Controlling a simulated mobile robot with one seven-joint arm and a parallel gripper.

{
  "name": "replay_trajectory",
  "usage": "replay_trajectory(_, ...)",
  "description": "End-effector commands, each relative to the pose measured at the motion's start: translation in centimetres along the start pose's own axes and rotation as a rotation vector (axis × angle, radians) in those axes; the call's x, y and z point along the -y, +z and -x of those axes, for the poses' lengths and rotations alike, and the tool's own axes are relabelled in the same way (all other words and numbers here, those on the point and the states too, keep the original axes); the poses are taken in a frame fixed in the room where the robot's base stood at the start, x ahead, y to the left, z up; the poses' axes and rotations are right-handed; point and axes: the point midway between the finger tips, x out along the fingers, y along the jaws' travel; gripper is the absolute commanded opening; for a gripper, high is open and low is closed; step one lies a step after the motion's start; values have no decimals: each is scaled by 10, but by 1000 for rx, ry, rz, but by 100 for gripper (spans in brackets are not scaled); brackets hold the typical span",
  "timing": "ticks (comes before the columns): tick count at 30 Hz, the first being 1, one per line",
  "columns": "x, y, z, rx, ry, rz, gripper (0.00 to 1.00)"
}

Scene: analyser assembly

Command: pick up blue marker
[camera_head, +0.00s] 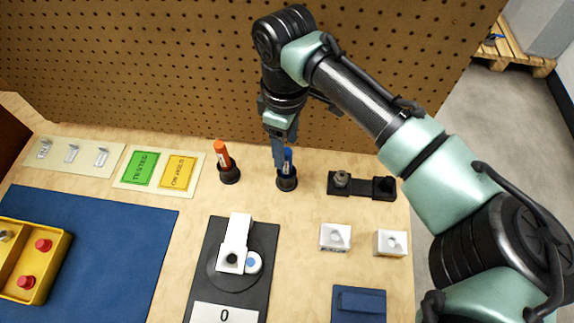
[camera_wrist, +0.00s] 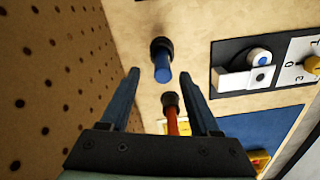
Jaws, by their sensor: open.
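The blue marker (camera_head: 288,160) stands upright in a black round holder (camera_head: 287,182) near the back of the table, in the head view. It also shows in the wrist view (camera_wrist: 162,70), beyond the fingertips. My gripper (camera_head: 280,155) is open and empty, close above and beside the blue marker. In the wrist view my gripper's two fingers (camera_wrist: 162,80) are spread, with the blue marker's top between their tips in the picture. Whether a finger touches the marker cannot be told.
An orange marker (camera_head: 222,153) stands in its own black holder to the left. A black fixture (camera_head: 361,187) lies to the right, and the pegboard wall (camera_head: 190,60) rises close behind. White blocks (camera_head: 335,236) and a dark plate with a white device (camera_head: 234,245) lie in front.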

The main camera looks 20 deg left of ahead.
Motion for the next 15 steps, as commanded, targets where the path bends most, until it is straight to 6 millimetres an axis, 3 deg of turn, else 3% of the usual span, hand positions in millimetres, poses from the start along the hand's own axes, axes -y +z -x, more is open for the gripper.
replay_trajectory(15,4,3,-55,1,-1,-1,63)
